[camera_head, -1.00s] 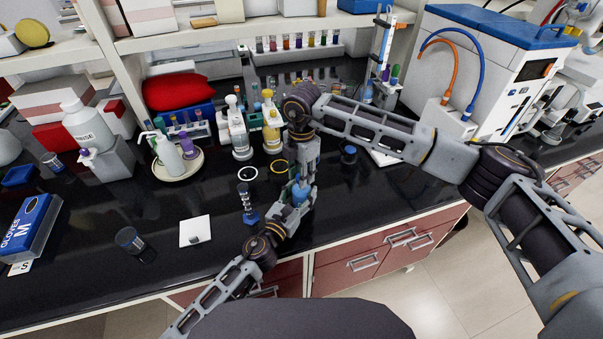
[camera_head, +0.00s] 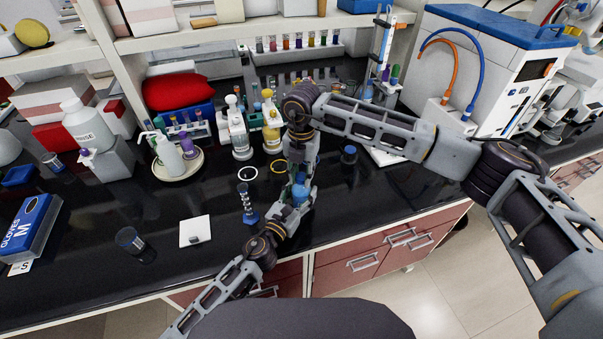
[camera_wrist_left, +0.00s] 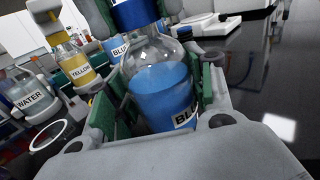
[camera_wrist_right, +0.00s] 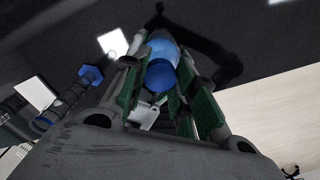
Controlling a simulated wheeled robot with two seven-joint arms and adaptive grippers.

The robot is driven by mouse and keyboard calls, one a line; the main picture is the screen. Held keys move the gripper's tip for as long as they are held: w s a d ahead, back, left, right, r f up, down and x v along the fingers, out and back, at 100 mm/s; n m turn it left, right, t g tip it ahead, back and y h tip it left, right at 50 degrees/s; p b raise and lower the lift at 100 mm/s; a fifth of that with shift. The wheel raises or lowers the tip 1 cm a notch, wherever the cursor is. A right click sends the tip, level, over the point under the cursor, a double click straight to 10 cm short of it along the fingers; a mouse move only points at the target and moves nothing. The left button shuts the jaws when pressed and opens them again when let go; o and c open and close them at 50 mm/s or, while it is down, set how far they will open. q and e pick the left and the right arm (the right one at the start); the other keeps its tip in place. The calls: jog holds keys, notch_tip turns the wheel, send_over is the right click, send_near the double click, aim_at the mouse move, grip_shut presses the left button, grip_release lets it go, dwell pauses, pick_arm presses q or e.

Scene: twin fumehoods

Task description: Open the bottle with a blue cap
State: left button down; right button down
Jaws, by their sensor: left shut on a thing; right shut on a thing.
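The blue-capped bottle (camera_wrist_left: 160,85) is clear, holds blue liquid and bears a partly hidden label. My left gripper (camera_head: 297,203) is shut around its body, with green pads at its sides in the left wrist view. The blue cap (camera_wrist_left: 135,14) sits at the top of the neck there, cut off by the frame edge; I cannot tell whether it is loosened. My right gripper (camera_wrist_right: 158,78) is shut on the cap, which shows between its green pads in the right wrist view. In the head view the bottle (camera_head: 299,192) is small, and my right arm hides part of it.
A yellow bottle (camera_head: 271,122) and a water bottle (camera_head: 241,137) stand behind the grippers. A small stand with a blue base (camera_head: 249,218) is just left of my left gripper. A white square (camera_head: 195,231) lies farther left. The black bench front is mostly clear.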

jog(key=n, duration=1.3)
jog(key=shift+n, duration=0.3)
jog(key=n, duration=0.4)
jog(key=shift+r+n, duration=0.1)
jog(key=shift+n, duration=0.3)
jog(key=n, duration=0.4)
jog(key=shift+n, duration=0.4)
jog(key=n, duration=0.4)
jog(key=shift+n, duration=0.4)
jog(key=n, duration=0.4)
jog(key=shift+n, duration=0.4)
jog(key=n, duration=0.4)
